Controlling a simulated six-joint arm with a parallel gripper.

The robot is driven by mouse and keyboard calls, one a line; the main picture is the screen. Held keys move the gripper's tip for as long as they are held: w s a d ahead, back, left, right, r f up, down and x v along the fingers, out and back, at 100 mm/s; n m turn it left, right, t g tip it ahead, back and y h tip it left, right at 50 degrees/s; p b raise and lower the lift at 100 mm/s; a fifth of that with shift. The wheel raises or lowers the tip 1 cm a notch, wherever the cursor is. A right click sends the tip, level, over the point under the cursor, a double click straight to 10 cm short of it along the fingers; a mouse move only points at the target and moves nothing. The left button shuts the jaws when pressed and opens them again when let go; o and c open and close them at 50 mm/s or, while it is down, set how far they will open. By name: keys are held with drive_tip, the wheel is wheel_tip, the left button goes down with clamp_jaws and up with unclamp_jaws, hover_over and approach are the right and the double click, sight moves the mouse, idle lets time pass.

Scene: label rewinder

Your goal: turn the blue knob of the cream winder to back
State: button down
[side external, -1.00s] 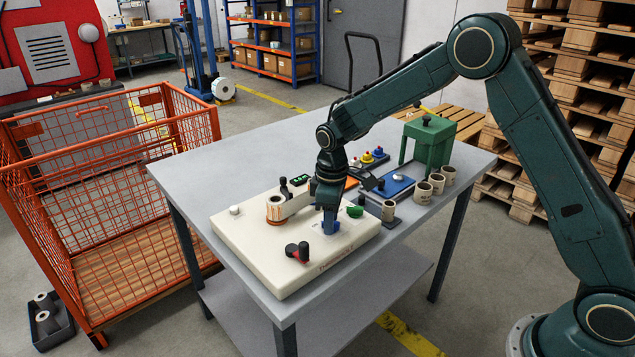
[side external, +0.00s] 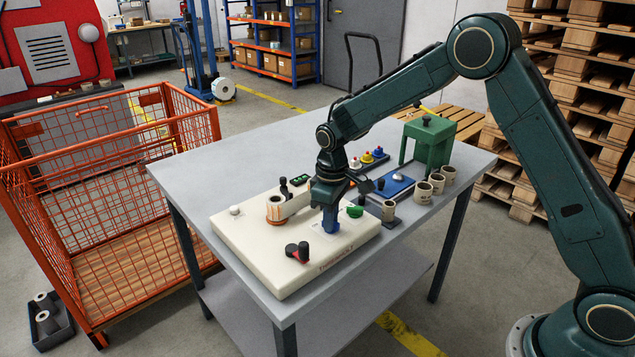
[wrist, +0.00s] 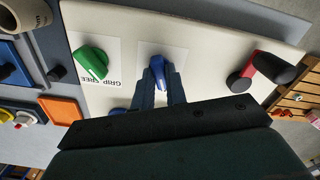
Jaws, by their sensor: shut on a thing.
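The cream winder (side external: 250,258) lies flat on the grey table. My gripper (side external: 331,222) points down over its right part. In the wrist view, the blue knob (wrist: 157,70) sits on a pale label between my gripper's fingers (wrist: 162,92), which are shut on it. The knob's ridge runs roughly up and down in that view, leaning slightly. My fingers hide part of the knob and its label, so I cannot read the marks there. A green knob (wrist: 92,62) is beside it on a label reading "GRIP FREE"; it also shows in the side view (side external: 355,211).
A red-and-black crank (side external: 297,251) stands on the winder near its front edge. A label roll (side external: 276,208) is at its back left. Cardboard cores (side external: 437,182), a green press (side external: 430,140) and a blue device (side external: 393,186) stand to the right.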

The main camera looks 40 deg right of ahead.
drive_tip(key=m, duration=1.1)
drive_tip(key=shift+m, duration=0.3)
idle(0.3)
drive_tip(key=c, duration=1.4)
unclamp_jaws()
drive_tip(key=shift+c, duration=0.2)
drive_tip(key=shift+r, duration=0.1)
wheel_tip(320, 180, up, 14)
